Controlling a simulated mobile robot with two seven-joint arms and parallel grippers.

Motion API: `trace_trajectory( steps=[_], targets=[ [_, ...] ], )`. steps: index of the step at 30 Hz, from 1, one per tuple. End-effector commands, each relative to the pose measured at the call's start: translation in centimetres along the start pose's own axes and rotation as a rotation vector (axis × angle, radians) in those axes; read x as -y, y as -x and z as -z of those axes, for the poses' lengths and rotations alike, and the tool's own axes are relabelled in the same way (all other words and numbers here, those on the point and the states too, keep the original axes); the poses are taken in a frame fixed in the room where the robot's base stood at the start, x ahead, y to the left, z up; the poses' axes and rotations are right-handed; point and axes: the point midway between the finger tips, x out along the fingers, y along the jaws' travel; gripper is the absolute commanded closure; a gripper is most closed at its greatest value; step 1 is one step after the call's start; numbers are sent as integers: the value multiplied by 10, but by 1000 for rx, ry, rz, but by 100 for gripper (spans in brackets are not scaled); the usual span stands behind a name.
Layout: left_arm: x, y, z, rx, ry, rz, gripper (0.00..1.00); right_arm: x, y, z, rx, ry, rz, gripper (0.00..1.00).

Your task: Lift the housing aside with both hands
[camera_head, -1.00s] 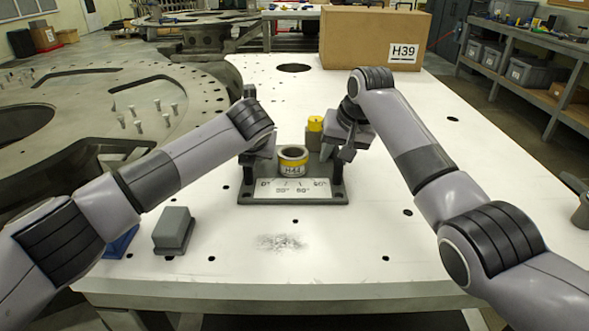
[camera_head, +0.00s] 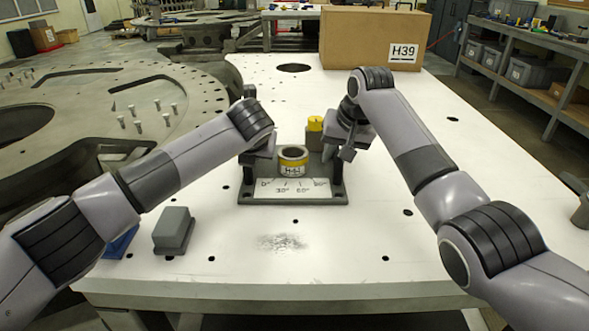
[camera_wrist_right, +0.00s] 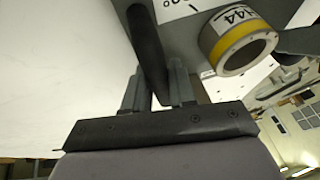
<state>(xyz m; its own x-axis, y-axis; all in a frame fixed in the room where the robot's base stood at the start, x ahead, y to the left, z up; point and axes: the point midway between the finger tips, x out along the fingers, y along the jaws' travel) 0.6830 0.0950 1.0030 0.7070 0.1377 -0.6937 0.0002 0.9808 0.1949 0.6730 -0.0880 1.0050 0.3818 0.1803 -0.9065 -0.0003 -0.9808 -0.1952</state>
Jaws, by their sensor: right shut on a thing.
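The housing (camera_head: 293,162) is a grey round body with a yellow band and an H44 label. It sits on a dark base (camera_head: 243,200) with a white angle scale (camera_head: 293,189) in front. A dark upright bar stands at each side, the right one (camera_head: 338,173) and the left one (camera_head: 248,174). My right gripper (camera_head: 343,152) is at the right bar. In the right wrist view its fingers (camera_wrist_right: 158,88) are shut around a dark bar (camera_wrist_right: 146,40) beside the housing (camera_wrist_right: 238,43). My left gripper (camera_head: 253,156) is at the left bar, its fingers mostly hidden by my wrist.
A grey block (camera_head: 173,231) and a blue item (camera_head: 122,243) lie at the front left of the white table (camera_head: 340,265). A cardboard box marked H39 (camera_head: 350,40) stands at the back. The right side is mostly clear.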

Motion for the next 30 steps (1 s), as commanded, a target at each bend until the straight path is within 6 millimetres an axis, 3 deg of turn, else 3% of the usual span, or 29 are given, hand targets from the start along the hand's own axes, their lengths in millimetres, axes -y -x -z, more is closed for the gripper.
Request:
trace_trajectory(
  steps=[30],
  targets=[
    [-1,6,-8,9,1,1,100,2,8,5,-9,1,3,100]
  ],
)
